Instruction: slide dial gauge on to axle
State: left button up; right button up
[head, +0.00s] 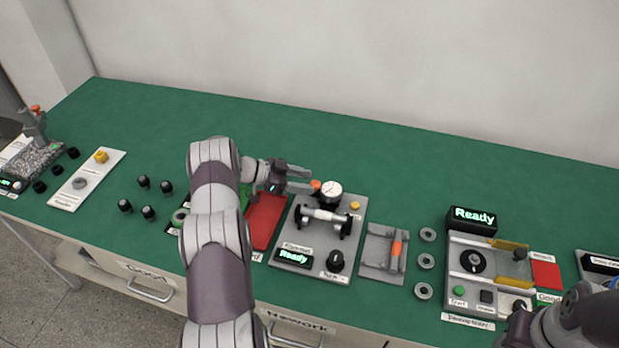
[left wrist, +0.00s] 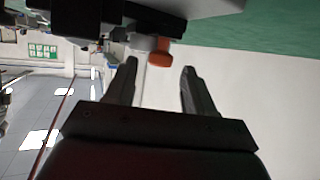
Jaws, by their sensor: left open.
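The dial gauge (head: 331,190) has a round white face and an orange knob (head: 316,185). It stands at the back of the grey run-out station (head: 350,240). The axle (head: 325,216) lies level across two dark supports in front of the gauge. My left gripper (head: 299,180) is open and empty, just left of the orange knob. In the left wrist view the orange knob (left wrist: 160,52) appears just beyond the gap between the open fingertips of my left gripper (left wrist: 160,72). My right arm enters at the lower right; its fingers cannot be made out.
A red tray (head: 265,220) lies below my left gripper. A grey holder with an orange-tipped tool (head: 397,248) and several grey rings (head: 426,261) lie to the right. A second station with a Ready display (head: 473,217) stands farther right. The green table behind the gauge is clear.

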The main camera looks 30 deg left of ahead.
aim_at(326, 191)
pick_arm(q)
jog(key=shift+x, duration=0.75)
jog(key=shift+w+d, duration=0.15)
jog(key=shift+d, duration=0.2)
jog(key=shift+f, duration=0.1)
jog(key=shift+a, duration=0.1)
